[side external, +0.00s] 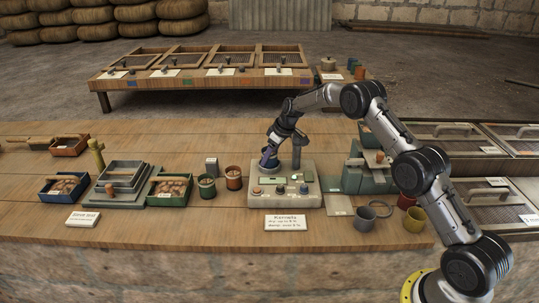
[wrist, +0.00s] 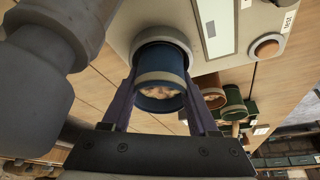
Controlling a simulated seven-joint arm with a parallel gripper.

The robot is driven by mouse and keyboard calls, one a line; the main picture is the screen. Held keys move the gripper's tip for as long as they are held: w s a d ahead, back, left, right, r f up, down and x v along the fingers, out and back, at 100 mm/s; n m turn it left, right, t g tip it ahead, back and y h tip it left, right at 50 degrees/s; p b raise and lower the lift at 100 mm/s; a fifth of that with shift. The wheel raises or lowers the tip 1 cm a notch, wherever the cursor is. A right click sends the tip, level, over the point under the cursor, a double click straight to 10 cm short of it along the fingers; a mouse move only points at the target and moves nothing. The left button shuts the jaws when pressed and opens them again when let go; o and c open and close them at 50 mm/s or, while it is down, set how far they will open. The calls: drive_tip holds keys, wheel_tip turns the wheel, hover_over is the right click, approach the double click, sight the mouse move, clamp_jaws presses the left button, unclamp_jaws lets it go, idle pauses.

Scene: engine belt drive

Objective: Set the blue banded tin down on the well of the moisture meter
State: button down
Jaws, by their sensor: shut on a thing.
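The blue banded tin (wrist: 160,103) is between the two fingers of my gripper (wrist: 163,108) in the wrist view. It has a pale band and pale kernels inside, with its mouth towards the camera. Its far end is at the round grey well (wrist: 150,38) of the moisture meter; I cannot tell whether it touches the bottom. In the side view, my gripper (side external: 269,156) is low over the left part of the moisture meter (side external: 258,199), a pale box with a screen and knobs. The tin is small there and mostly hidden by my gripper.
A green tin (side external: 207,186) and a red tin (side external: 234,178) stand left of the meter. A post (side external: 296,155) rises behind the meter. A label card (side external: 285,223) is in front. Cups and a grey-green machine (side external: 361,178) are at right.

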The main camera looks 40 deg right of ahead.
unclamp_jaws()
idle(0.5)
wheel_tip(320, 180, up, 9)
idle(1.1)
